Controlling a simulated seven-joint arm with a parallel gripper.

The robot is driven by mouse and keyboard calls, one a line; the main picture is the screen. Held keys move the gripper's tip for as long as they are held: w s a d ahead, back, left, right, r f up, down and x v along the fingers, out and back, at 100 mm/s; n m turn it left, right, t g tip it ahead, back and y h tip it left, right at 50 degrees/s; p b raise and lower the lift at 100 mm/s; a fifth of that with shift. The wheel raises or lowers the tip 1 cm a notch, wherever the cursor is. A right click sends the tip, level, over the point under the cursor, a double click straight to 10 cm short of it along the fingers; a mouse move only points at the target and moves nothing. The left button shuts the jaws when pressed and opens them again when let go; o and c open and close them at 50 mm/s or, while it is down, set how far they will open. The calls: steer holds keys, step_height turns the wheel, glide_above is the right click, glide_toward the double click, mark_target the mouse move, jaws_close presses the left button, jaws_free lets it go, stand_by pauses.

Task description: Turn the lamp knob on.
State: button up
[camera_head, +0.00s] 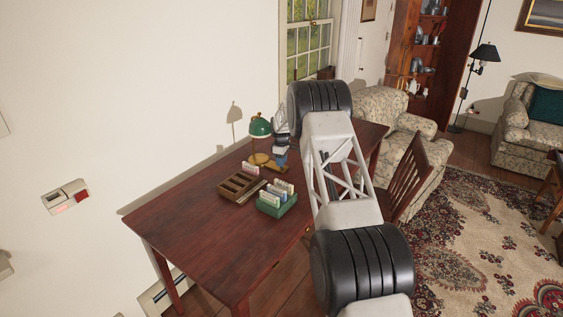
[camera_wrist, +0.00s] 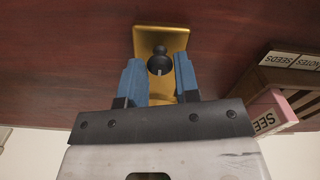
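A desk lamp with a green shade (camera_head: 260,127) and a gold base (camera_head: 258,158) stands on the dark red table. In the wrist view, a gold plate (camera_wrist: 161,38) on the table carries a small black round knob (camera_wrist: 160,64) with a pale mark on its face. My gripper (camera_wrist: 158,62) is open, with one blue finger on each side of the knob. Gaps show between the fingers and the knob, and I see no contact. In the head view, my gripper (camera_head: 281,160) is beside the lamp base; the knob is too small to make out there.
A wooden tray (camera_head: 238,186) and a green box of seed packets (camera_head: 283,208) stand on the table (camera_head: 190,225) in front of the lamp. In the wrist view, packets marked "SEEDS" (camera_wrist: 275,118) are close on the right. A wooden chair (camera_head: 407,178) stands at the table's right side.

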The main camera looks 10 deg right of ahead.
steer(key=c, duration=0.4)
steer(key=shift+m, duration=1.5)
steer(key=m, duration=0.4)
steer(key=shift+m, duration=0.3)
steer(key=m, duration=1)
steer(key=shift+m, duration=0.3)
